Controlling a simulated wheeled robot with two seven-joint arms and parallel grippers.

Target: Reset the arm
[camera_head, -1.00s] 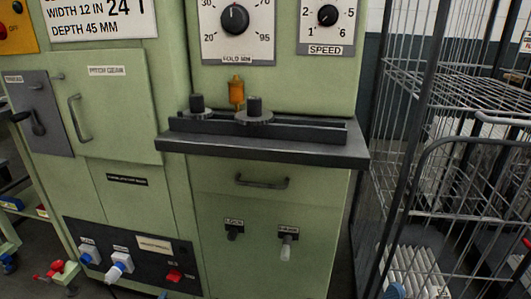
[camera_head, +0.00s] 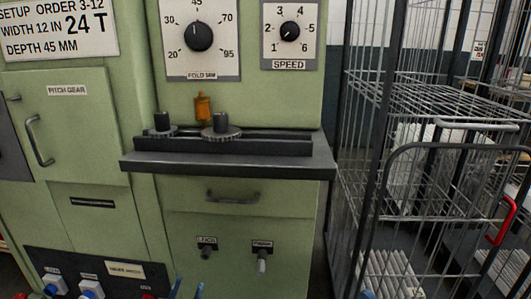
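Two blue fingertips of my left gripper (camera_head: 189,290) show at the bottom edge of the head view, in front of the lower part of the green machine (camera_head: 185,225). They stand apart with a gap between them and nothing visible in it. The rest of this gripper and its arm is below the picture.
A dark shelf (camera_head: 228,166) juts from the machine, carrying a rail with gears. Below are a drawer handle (camera_head: 232,197) and two toggle switches (camera_head: 206,250). A wire cart (camera_head: 395,215) with a red part (camera_head: 502,221) stands close on the right.

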